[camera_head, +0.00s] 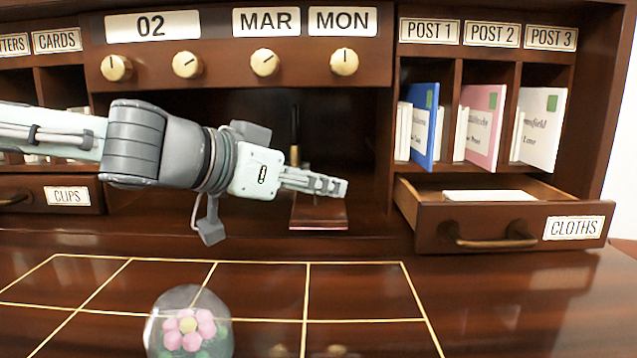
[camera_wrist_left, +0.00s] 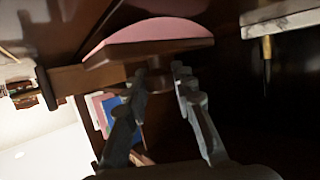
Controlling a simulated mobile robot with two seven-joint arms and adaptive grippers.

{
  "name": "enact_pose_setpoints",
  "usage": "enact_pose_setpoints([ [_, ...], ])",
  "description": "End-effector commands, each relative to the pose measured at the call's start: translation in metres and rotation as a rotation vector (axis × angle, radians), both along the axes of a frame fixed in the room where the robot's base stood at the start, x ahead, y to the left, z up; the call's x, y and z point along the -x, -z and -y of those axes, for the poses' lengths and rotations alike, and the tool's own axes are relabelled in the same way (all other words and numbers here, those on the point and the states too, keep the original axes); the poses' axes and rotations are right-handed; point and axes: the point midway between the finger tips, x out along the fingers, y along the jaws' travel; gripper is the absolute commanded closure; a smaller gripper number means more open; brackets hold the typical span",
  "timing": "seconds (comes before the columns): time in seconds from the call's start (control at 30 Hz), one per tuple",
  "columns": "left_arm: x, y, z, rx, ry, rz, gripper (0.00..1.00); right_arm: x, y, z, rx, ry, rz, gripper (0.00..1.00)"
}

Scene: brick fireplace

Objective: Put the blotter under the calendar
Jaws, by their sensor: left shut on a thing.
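The calendar (camera_head: 240,45) is a dark wooden panel with plates reading 02, MAR and MON above a row of cream knobs. Under it is a dark open recess. My left gripper (camera_head: 330,187) reaches in from the left, in front of the recess's right part. It is shut on the blotter (camera_head: 319,217), a small brown wooden block with a pinkish underside. In the left wrist view my left gripper (camera_wrist_left: 165,85) has its fingertips at the blotter's knob; the blotter (camera_wrist_left: 150,42) shows its curved pink face. I cannot tell whether it touches the desk. My right gripper is not in view.
A dark pen (camera_head: 295,125) stands behind the gripper. The cloths drawer (camera_head: 480,227) is open at right, below post slots holding cards (camera_head: 484,120). A glass paperweight (camera_head: 189,325) with a pink flower stands on the gold-lined desktop (camera_head: 360,290). The clips drawer (camera_head: 50,196) is at left.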

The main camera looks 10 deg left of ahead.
Motion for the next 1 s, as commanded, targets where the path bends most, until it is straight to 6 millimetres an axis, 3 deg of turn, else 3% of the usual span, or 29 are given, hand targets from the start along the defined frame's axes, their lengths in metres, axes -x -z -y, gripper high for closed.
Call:
enact_pose_setpoints([
  [0.03, 0.000, 0.000, 0.000, 0.000, 0.000, 0.001, 1.00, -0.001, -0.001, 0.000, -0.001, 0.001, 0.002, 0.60],
  [0.07, 0.000, 0.001, 0.000, 0.000, 0.000, 0.000, 0.74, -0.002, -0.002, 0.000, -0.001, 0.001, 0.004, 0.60],
  [0.23, 0.000, 0.000, 0.000, 0.000, 0.000, 0.000, 0.54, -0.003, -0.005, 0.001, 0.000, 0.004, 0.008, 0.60],
  [0.6, 0.000, -0.002, 0.000, 0.000, 0.000, 0.000, 0.54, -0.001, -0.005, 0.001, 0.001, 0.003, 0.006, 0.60],
  [0.67, 0.000, -0.004, 0.000, 0.000, 0.000, 0.000, 0.54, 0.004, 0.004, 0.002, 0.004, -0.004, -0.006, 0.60],
  [0.87, 0.024, -0.017, -0.016, 0.004, -0.001, 0.006, 0.54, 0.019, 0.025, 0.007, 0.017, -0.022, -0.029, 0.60],
  [1.0, 0.039, -0.022, -0.027, 0.001, -0.003, 0.007, 0.54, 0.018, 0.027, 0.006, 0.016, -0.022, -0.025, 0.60],
])
